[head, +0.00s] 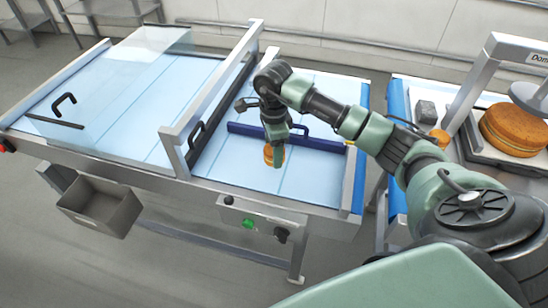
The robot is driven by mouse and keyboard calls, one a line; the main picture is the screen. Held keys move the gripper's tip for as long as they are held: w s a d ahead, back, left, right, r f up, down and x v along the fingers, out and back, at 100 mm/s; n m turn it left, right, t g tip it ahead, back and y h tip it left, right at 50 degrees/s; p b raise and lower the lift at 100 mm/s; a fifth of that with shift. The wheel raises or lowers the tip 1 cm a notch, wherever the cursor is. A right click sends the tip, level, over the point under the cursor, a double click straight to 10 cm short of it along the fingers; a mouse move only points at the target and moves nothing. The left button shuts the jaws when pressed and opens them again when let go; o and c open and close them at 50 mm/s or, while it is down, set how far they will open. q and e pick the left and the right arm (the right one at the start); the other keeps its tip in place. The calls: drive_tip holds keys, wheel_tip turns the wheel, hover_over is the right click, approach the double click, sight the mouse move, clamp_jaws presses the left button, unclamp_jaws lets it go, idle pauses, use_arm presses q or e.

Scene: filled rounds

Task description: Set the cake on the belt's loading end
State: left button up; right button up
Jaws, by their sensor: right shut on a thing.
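The cake (268,156) is a small golden-brown round at the near part of the belt's right-hand section. My right gripper (276,149) points down from above and is shut on it. The fingers partly hide the cake. I cannot tell whether its underside touches the belt. The belt (235,168) has a pale blue surface, and this end lies right of a metal gantry (206,100). A dark blue bar (315,143) lies across this end, just behind the cake. My left gripper is not in view.
A bench at the right holds a large brown round cake (515,130), a grey block (426,110) and a small orange round (440,137). A control box with a green button (247,223) is on the belt's front. A grey bin (100,207) hangs at the left.

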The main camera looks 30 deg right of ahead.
wheel_tip(320, 180, down, 4)
drive_tip(key=shift+f+p, duration=0.1)
drive_tip(key=shift+p, duration=0.5)
drive_tip(key=shift+f, duration=0.15)
drive_tip(key=shift+f, duration=0.25)
drive_tip(key=o, duration=0.9)
drive_tip(key=shift+r, duration=0.1)
drive_tip(key=shift+c, duration=0.2)
